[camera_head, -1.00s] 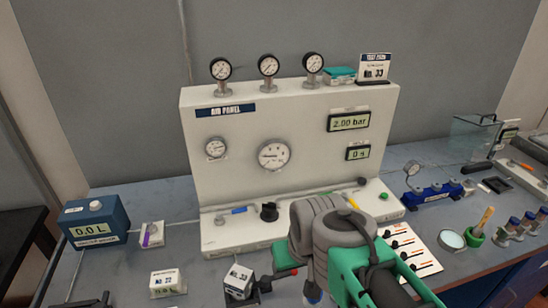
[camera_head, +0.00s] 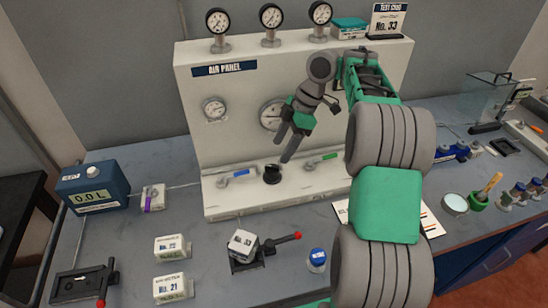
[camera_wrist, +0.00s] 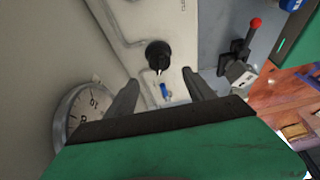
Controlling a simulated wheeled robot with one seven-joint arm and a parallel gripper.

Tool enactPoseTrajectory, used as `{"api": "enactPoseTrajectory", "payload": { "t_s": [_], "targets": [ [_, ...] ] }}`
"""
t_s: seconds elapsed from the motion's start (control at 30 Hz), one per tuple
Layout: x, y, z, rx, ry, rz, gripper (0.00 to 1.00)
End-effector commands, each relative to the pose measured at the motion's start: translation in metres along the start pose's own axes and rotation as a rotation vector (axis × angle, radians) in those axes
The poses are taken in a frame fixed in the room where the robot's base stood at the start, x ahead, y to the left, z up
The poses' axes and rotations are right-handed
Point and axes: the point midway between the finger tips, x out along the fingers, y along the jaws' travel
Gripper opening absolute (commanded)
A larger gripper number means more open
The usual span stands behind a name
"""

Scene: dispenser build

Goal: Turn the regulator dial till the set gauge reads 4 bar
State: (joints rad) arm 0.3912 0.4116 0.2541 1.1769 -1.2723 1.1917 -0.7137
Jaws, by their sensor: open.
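The black regulator dial (camera_head: 271,174) sits on the ledge at the foot of the white air panel (camera_head: 228,135). In the wrist view the dial (camera_wrist: 158,54) shows a white pointer mark and lies just beyond and between my fingers. My gripper (camera_head: 283,150) is open and empty, pointing down above the dial and apart from it. The large panel gauge (camera_head: 269,116) is partly hidden by my gripper; its edge also shows in the wrist view (camera_wrist: 85,110). A smaller gauge (camera_head: 214,109) is at its left. I cannot tell which is the set gauge or read its needle.
Three gauges (camera_head: 271,17) stand on the panel top. A clamp with a red-tipped lever (camera_head: 270,245) stands in front. My arm hides the panel's right side.

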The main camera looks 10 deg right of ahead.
Motion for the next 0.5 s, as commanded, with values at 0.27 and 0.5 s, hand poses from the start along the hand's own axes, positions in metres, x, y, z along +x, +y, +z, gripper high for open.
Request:
{"api": "enactPoseTrajectory", "payload": {
  "t_s": [0.27, 0.5],
  "targets": [
    [0.037, 0.0, 0.011, -0.025, 0.001, -0.002, 0.62],
    [0.073, 0.001, 0.008, -0.024, 0.001, -0.001, 0.62]
  ]
}}
